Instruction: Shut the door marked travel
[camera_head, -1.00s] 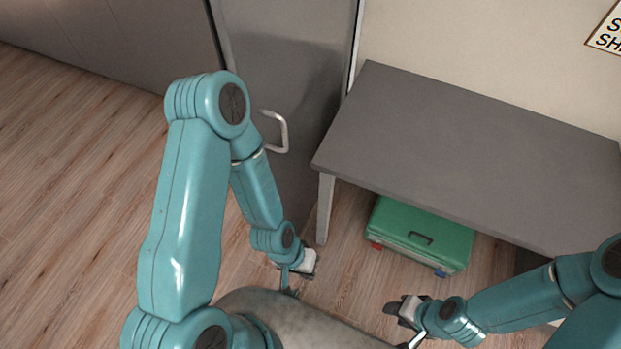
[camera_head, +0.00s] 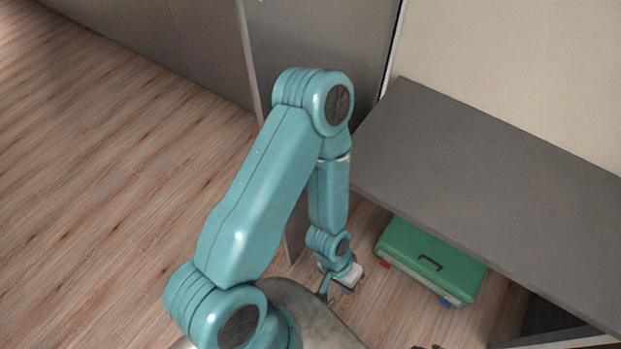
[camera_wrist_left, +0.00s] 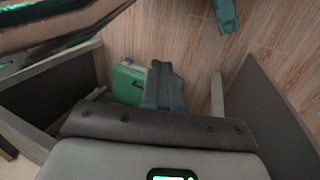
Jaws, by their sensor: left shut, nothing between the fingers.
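A grey door (camera_head: 325,45) stands behind my left arm in the head view, beside the desk. No travel marking is readable on it, and its handle is hidden behind my arm. I cannot tell from this angle how far it stands open. My left gripper (camera_head: 352,281) is shut and empty, low above the floor in front of the door and beside the green box. In the left wrist view its dark fingers (camera_wrist_left: 164,85) are together. Only a dark sliver at the bottom edge of the head view may be my right gripper.
A grey desk (camera_head: 490,165) stands to the right of the door. A green box (camera_head: 430,258) with a dark handle lies on the floor below its front edge, and it also shows in the left wrist view (camera_wrist_left: 127,82). The wood floor (camera_head: 110,190) at left is clear.

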